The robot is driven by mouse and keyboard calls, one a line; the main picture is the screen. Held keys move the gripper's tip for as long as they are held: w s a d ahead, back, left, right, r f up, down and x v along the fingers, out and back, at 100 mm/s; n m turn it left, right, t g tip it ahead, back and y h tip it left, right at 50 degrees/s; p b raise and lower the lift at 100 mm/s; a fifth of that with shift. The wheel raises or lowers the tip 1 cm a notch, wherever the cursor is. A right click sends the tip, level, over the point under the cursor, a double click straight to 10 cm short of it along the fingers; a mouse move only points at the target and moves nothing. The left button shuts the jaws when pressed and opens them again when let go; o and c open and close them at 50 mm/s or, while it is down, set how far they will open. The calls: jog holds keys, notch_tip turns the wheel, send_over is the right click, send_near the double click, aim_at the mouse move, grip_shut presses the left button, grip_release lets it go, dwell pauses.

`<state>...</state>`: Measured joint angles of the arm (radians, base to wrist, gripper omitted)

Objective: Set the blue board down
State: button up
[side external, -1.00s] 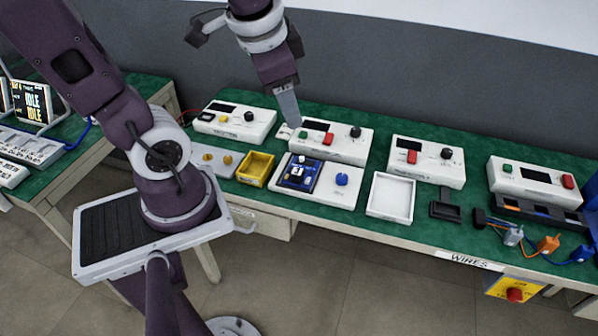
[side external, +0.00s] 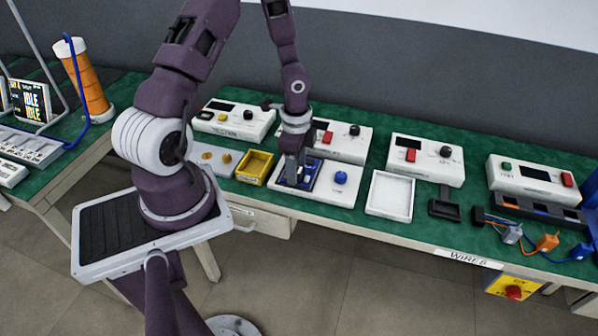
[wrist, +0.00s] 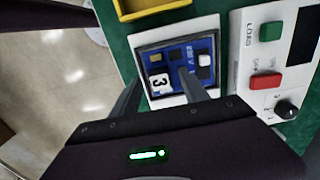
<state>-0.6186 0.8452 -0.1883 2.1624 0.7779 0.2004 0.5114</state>
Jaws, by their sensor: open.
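The blue board (wrist: 183,70) lies in the dark-framed recess of the white plate (side external: 333,194), with a white chip marked 3 and other small blocks on it. In the side external view the board (side external: 309,175) is partly hidden by my gripper (side external: 293,180). My gripper points down over the board. In the wrist view my gripper (wrist: 163,88) is open, with one finger at the board's near left side and the other near its right side. I cannot tell whether the fingertips touch the board.
A yellow tray (side external: 254,167) stands left of the plate, and a blue knob (side external: 341,178) sits on the plate's right part. A white control box (side external: 340,142) stands behind. An empty white tray (side external: 390,195) lies to the right.

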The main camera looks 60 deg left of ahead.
jog(key=shift+f, duration=0.1)
grip_shut()
notch_tip(320, 180, up, 10)
jog(key=w+d, duration=0.5)
jog(key=w, duration=0.4)
jog(key=w+d+f, duration=0.1)
jog(key=w+d, duration=0.7)
jog(key=d, duration=0.3)
jog(key=f, duration=0.3)
jog(key=d+f, duration=0.1)
jog(key=f, duration=0.6)
jog(key=shift+w+d, duration=0.15)
jog(key=shift+w, duration=0.05)
